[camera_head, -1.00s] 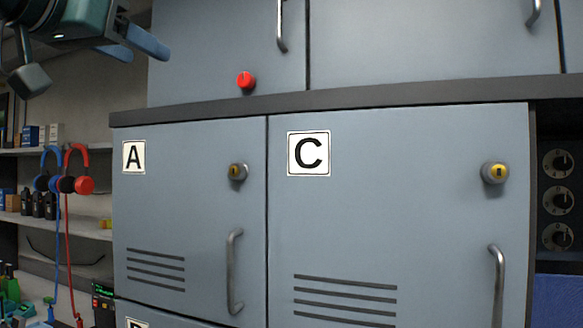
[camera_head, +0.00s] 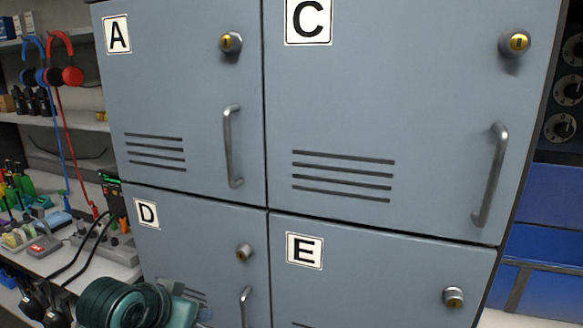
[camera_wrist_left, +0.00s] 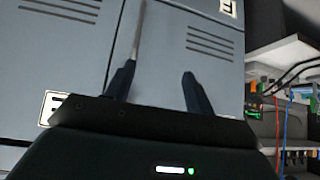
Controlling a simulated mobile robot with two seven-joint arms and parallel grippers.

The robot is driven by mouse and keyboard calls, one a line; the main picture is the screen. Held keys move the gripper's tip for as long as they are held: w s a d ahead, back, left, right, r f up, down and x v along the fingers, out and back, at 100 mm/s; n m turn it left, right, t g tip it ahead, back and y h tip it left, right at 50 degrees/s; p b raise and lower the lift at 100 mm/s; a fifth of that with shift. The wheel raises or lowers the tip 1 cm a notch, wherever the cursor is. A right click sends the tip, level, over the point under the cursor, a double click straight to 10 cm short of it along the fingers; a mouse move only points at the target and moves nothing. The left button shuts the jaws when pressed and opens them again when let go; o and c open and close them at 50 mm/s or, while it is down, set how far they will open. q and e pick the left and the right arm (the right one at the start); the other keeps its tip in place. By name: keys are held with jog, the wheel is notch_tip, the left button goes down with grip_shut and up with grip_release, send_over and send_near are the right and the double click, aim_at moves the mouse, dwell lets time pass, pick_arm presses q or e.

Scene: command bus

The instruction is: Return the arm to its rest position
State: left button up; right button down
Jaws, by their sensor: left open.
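My left arm (camera_head: 130,303) shows at the bottom left of the head view, low in front of the door marked D (camera_head: 190,230). In the left wrist view my left gripper (camera_wrist_left: 157,85) is open, its two dark fingers apart with nothing held between them. Grey locker doors with vents stand behind the fingers. A thin metal bar shows above one finger; I cannot tell whether they touch. My right gripper is in neither view.
Locker doors marked A (camera_head: 180,100), C (camera_head: 400,110) and E (camera_head: 380,270) fill the middle, with protruding handles and locks. A cluttered bench (camera_head: 60,262) and a shelf (camera_head: 60,119) with hanging headphones (camera_head: 65,72) are at left. A blue panel (camera_head: 545,240) is at right.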

pick_arm(q)
jog(key=s+a+f+g+y, duration=0.1)
jog(key=s+f+g, duration=0.1)
jog(key=s+f, duration=0.5)
jog(key=s+a+f+n+g, duration=0.1)
jog(key=s+f, duration=0.3)
jog(key=s, duration=0.6)
jog(key=s+f+g+y, duration=0.1)
jog(key=s+f+g, duration=0.1)
jog(key=s+f, duration=0.5)
jog(key=w+d+f+m+t+h, duration=0.1)
jog(key=w+d+f+t+h, duration=0.2)
jog(key=w+d+f+t, duration=0.1)
jog(key=shift+w+d+f+t, duration=0.45)
jog(key=shift+d+t, duration=0.65)
jog(key=shift+t, duration=0.3)
